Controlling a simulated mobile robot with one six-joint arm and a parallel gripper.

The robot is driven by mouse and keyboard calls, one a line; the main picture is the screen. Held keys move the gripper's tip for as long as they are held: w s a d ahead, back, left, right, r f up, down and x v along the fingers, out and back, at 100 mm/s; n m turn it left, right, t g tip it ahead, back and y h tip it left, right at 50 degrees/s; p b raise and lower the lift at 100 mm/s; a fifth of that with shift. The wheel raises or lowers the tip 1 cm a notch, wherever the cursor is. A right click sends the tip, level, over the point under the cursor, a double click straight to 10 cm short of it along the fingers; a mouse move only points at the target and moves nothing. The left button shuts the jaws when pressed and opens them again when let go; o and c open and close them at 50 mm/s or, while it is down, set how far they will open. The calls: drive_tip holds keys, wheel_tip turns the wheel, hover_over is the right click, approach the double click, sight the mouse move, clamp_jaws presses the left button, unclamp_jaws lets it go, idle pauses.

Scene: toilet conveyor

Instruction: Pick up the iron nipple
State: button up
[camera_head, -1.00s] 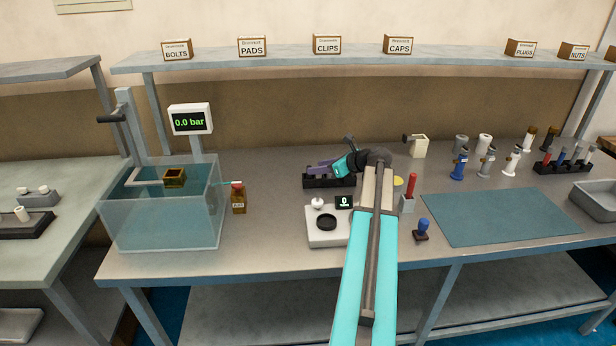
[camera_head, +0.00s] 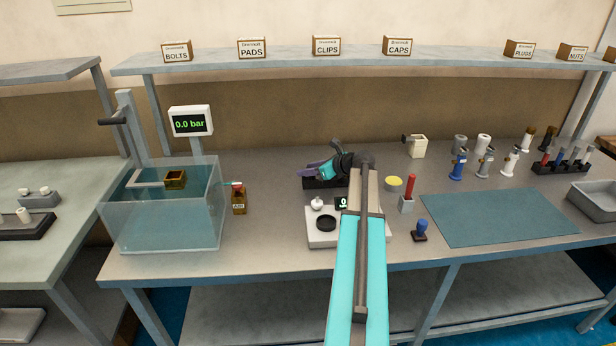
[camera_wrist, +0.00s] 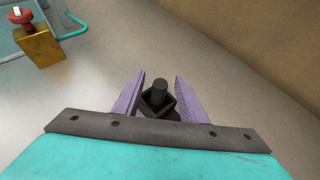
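A dark cylindrical piece (camera_wrist: 159,91), which looks like the iron nipple, stands upright in a square black holder (camera_wrist: 149,108) in the wrist view. My gripper (camera_wrist: 160,77) has two purple fingers spread apart, one on each side of it, with visible gaps. In the head view my gripper (camera_head: 310,171) is over the black rack (camera_head: 322,183) behind the white scale. The nipple cannot be made out there, hidden by the gripper and arm.
The white scale (camera_head: 321,240) stands in front of the rack. A yellow disc (camera_head: 393,184) and a red-handled tool (camera_head: 409,195) are to the right. The wall is behind.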

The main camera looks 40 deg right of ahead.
drive_tip(key=shift+w, duration=0.1)
drive_tip(key=shift+c, duration=0.3)
clamp_jaws()
drive_tip(key=shift+r, duration=0.1)
idle(0.3)
drive_tip(key=shift+r+b, duration=0.45)
drive_tip(key=shift+r, duration=0.75)
drive_tip(key=s+d+r+b, duration=0.1)
drive_tip(key=s+r+b, duration=0.1)
drive_tip(key=s, duration=1.4)
drive_tip(key=shift+d+r+b, duration=0.15)
drive_tip(key=shift+d+b, duration=0.05)
drive_tip(key=shift+b, duration=0.15)
